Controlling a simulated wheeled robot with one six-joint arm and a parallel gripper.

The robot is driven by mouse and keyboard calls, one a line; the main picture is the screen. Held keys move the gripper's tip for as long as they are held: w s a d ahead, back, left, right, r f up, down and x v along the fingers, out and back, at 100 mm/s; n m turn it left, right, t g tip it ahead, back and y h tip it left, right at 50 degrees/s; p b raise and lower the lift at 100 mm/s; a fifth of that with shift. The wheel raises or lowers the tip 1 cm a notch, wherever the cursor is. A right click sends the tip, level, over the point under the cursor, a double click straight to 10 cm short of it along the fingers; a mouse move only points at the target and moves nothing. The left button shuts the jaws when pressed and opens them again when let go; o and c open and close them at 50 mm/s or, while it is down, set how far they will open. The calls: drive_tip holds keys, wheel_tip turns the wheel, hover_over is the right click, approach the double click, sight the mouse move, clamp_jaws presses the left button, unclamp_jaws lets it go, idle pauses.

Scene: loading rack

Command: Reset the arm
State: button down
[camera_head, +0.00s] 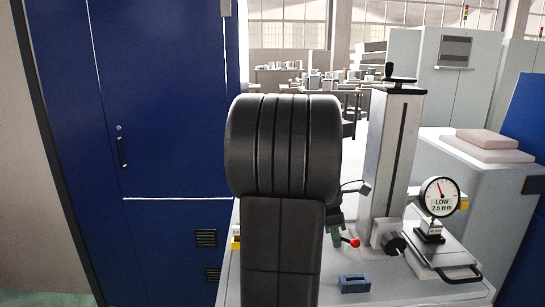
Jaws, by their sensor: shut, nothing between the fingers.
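My arm stands upright in the middle of the view as a large dark link with a ridged, rounded top. It hides part of the bench behind it. My gripper does not show in this view. No object shows as held.
Behind my arm is a bench (395,295) with a column stand (393,150), a dial gauge (440,197) reading "LOW 2.5 mm" and a small blue block (354,283). A blue cabinet (165,100) stands left. A grey cabinet (445,80) stands at the back right.

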drive_tip(key=shift+w+a+f+m, duration=0.15)
drive_tip(key=shift+w+f+m, duration=0.1)
drive_tip(key=shift+m, duration=0.15)
drive_tip(key=shift+w+a+r+m+g+b, duration=0.1)
drive_tip(key=shift+a+m+g+b, duration=0.1)
drive_tip(key=shift+a+m+b, duration=0.25)
drive_tip(key=shift+w+a+r+m+g+b, duration=0.1)
drive_tip(key=shift+m+g+b, duration=0.1)
drive_tip(key=shift+m, duration=0.45)
drive_tip(key=shift+w+a, duration=0.2)
drive_tip(key=shift+a, duration=0.15)
drive_tip(key=shift+w+a+r, duration=0.2)
drive_tip(key=shift+a, duration=0.4)
drive_tip(key=shift+w+a+r, duration=0.15)
drive_tip(key=shift+a, duration=0.4)
drive_tip(key=shift+s+f, duration=0.1)
